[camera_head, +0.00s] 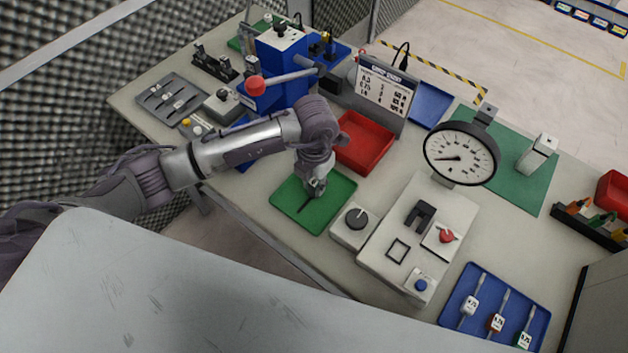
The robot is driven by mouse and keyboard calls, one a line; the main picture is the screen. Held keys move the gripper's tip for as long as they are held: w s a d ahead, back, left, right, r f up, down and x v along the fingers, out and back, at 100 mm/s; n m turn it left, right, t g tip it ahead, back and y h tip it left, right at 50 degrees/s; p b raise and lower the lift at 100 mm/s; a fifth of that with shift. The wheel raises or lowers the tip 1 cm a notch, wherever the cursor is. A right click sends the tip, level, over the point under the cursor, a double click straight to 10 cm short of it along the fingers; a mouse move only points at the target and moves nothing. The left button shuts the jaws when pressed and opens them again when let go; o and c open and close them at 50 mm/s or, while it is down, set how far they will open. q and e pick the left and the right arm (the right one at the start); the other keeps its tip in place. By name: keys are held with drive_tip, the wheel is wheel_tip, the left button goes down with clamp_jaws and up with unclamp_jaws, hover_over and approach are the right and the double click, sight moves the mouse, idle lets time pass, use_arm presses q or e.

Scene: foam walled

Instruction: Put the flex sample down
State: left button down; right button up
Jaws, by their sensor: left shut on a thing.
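My left gripper (315,188) is over the green mat (330,213) on the workbench, pointing down. It is shut on a thin dark strip, the flex sample (304,208), which shows just beside the fingertips, low over the mat. I cannot tell whether the strip touches the mat. Part of the strip is hidden by the gripper. My right gripper is not in view.
A red tray (364,143) lies behind the mat. A control box with a black knob (355,217) stands close on the right, beside a dial gauge (461,153). A blue tray (521,321) holds tagged pieces. A blue press (281,66) stands behind my arm.

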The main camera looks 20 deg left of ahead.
sight(315, 181)
use_arm(q)
drive_tip(key=c, duration=1)
unclamp_jaws()
drive_tip(key=shift+r, duration=0.25)
drive_tip(key=shift+r+b, duration=1.5)
drive_tip(key=shift+r, duration=4.35)
